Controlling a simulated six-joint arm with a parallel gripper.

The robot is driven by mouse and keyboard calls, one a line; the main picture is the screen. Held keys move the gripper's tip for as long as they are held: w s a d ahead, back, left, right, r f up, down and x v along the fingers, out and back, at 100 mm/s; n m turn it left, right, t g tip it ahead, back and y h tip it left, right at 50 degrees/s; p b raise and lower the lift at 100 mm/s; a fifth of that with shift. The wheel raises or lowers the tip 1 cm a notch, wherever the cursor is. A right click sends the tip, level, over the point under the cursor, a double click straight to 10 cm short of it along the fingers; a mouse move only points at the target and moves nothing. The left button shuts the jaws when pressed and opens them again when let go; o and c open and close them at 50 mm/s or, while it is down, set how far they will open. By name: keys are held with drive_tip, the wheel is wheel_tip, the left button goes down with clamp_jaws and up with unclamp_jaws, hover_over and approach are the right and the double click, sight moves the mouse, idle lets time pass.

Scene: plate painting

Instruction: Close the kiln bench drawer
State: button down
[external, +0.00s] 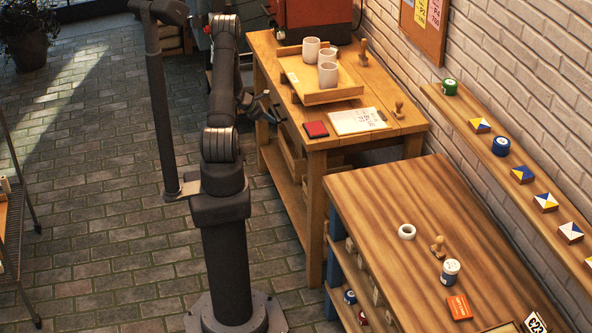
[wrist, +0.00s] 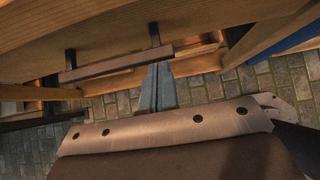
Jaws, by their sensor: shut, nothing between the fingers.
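The kiln bench (external: 265,75) is a wooden table at the upper middle of the external view. Under its left edge a wooden drawer (external: 290,158) shows partly; how far it is out is hard to tell. In the wrist view a dark bar handle (wrist: 118,64) on two posts runs across a wooden front (wrist: 105,36). My gripper (wrist: 157,66) is shut and empty, its grey fingertips close by the right end of the handle; I cannot tell whether they touch. In the external view my gripper (external: 272,113) is beside the bench's left edge.
On the bench are a wooden tray (external: 335,96) with white cups, a clipboard (external: 358,121), a red pad (external: 316,129) and wooden stamps. A second wooden table (external: 375,205) stands in front. Open paved floor (external: 110,190) lies left of the bench.

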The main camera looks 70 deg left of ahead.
drive_tip(key=shift+w+r, duration=0.15)
drive_tip(key=shift+w, duration=0.15)
drive_tip(key=s+r, duration=0.6)
drive_tip(key=s, duration=0.5)
drive_tip(key=shift+s+r, duration=0.3)
drive_tip(key=shift+r, duration=0.1)
drive_tip(key=w+r+x, duration=0.2)
drive_tip(key=x, duration=1.1)
drive_tip(key=c, duration=2.1)
unclamp_jaws()
